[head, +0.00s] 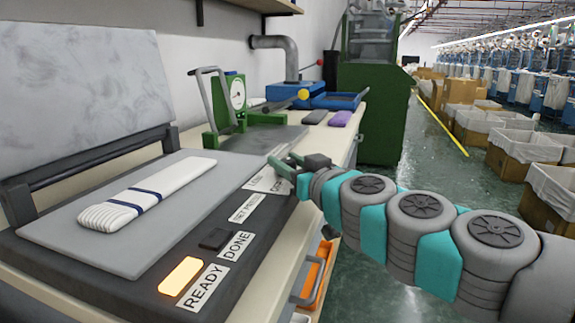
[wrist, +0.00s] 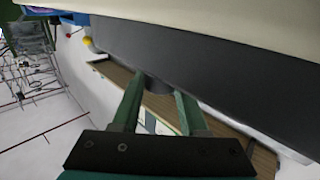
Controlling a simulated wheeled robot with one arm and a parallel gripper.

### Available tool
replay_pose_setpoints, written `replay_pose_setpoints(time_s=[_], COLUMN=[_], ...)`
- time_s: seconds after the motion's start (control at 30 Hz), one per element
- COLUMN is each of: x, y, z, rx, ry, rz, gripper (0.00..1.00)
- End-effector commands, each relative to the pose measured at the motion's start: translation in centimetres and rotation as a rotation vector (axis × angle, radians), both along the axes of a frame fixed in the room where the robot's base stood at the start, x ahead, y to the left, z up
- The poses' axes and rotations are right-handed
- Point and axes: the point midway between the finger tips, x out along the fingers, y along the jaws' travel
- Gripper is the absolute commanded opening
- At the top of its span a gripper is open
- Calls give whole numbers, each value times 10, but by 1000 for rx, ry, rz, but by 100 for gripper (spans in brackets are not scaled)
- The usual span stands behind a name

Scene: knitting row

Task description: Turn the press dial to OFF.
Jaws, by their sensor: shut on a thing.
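The press's dark front panel (head: 213,225) runs along the near edge of the press, with white labels. My gripper (head: 281,162) is at the panel's far end, beside the far labels (head: 268,181). The READY lamp (head: 181,276) glows orange; the DONE lamp (head: 216,238) is dark.
A folded white knit piece with navy stripes (head: 150,194) lies on the grey press bed (head: 72,230). The raised press plate (head: 80,85) stands behind it. A green gauge device (head: 235,95), blue trays (head: 335,101) and a purple item (head: 340,118) are farther back. The aisle is right.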

Motion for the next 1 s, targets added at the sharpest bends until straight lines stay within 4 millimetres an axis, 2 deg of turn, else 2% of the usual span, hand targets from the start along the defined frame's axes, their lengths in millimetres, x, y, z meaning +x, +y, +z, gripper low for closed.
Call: replay_pose_setpoints(time_s=[0.47, 1.0], x=[2, 2], y=[-3, 0], z=[-4, -1], rx=[4, 3], ry=[-1, 1], rz=[254, 668], gripper=[0, 0])
